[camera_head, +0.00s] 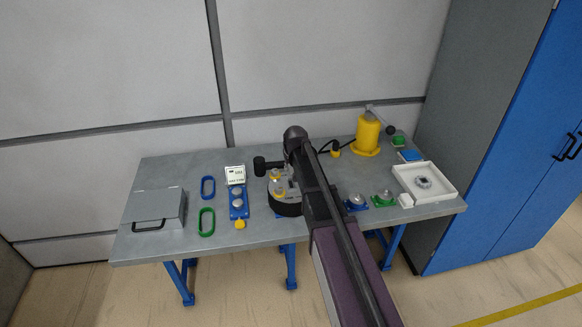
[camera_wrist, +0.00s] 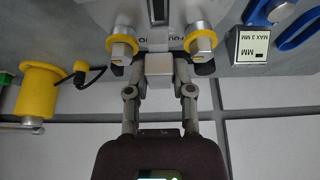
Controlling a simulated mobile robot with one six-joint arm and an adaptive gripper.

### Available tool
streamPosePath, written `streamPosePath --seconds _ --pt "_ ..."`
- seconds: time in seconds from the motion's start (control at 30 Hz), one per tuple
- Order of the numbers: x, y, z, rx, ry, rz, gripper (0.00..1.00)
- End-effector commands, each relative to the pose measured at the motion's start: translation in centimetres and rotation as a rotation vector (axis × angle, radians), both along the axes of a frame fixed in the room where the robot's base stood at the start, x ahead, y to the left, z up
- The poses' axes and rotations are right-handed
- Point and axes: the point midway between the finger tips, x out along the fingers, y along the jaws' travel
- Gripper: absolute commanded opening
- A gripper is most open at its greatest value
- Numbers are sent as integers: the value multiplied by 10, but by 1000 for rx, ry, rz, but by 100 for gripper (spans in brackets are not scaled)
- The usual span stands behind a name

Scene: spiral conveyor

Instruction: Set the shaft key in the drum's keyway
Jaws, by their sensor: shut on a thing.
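In the wrist view my gripper (camera_wrist: 160,72) is shut on a small grey block, the shaft key (camera_wrist: 159,64), held between its fingertips. The drum (camera_wrist: 110,15) fills the top of that view as a pale grey face with partly covered lettering. A dark-edged slot, the keyway (camera_wrist: 158,12), lies beyond the key, in line with it. Two metal posts with yellow rings flank the fingers. Whether the key touches the drum cannot be told. In the head view the drum (camera_head: 287,208) stands mid-table, partly hidden by my arm, and the key cannot be made out.
A yellow cylinder (camera_head: 367,135) with a cable stands behind right. A white tray (camera_head: 447,185) and small blue and green fixtures are at the right.

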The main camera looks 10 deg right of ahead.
Motion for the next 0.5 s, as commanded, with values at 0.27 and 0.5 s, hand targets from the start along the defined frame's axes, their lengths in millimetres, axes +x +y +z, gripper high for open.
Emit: streamPosePath --seconds 0.27,0.5 --pt "0 1 -23 0 0 1 0" --pt "0 1 -33 0 0 1 0"
